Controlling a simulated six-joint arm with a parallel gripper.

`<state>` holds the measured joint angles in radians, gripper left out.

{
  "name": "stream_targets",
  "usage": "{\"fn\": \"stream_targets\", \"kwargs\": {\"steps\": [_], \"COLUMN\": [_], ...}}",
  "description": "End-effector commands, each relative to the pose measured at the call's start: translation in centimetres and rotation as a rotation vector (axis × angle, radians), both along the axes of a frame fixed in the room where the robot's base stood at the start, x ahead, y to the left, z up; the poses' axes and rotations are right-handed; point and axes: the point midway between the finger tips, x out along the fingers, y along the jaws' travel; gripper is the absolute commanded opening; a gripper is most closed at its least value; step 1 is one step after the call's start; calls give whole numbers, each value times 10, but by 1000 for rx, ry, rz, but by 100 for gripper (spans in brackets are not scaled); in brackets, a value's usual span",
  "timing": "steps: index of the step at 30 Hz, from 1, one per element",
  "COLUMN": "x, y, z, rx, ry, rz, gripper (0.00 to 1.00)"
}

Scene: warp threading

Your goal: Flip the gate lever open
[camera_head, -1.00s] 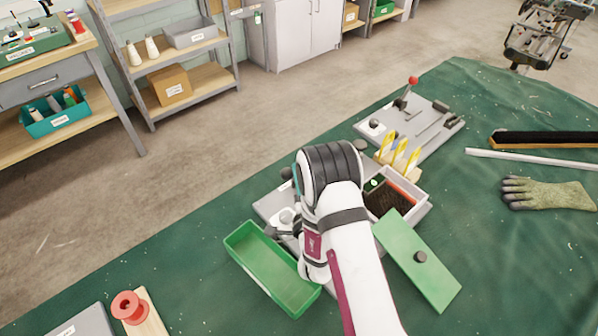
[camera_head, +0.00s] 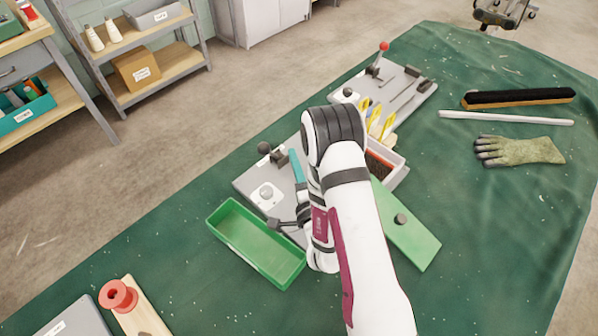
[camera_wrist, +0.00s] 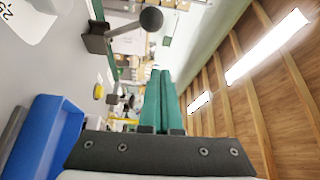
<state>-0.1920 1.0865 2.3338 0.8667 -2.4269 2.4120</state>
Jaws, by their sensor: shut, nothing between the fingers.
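A lever with a black ball knob (camera_head: 265,148) stands at the back edge of the near grey plate (camera_head: 246,184). The knob also shows at the top of the wrist view (camera_wrist: 151,19), on a thin rod from a dark bracket (camera_wrist: 96,39). My gripper (camera_head: 294,154) is just right of this lever in the head view, with its teal fingers pointing toward the plate's back edge. In the wrist view my gripper (camera_wrist: 161,72) is shut and empty, its tips apart from the knob. My arm hides the right part of the plate.
A green open tray (camera_head: 256,243) lies in front of the plate, and a green lid (camera_head: 410,235) lies right of my arm. A far grey plate (camera_head: 412,83) carries a red-knobbed lever (camera_head: 383,47). Yellow-tipped tools (camera_head: 375,118) stand between. A glove (camera_head: 520,151) lies right.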

Motion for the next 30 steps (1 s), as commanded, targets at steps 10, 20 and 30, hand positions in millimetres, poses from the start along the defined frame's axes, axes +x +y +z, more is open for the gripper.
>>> {"fn": "stream_targets", "kwargs": {"steps": [10, 20, 30], "x": [-32, -32, 10], "y": [-13, -13, -77], "z": [-13, -13, 39], "rx": [-2, -2, -3], "ry": [3, 1, 49], "rz": [-1, 0, -288], "gripper": [0, 0, 0]}}
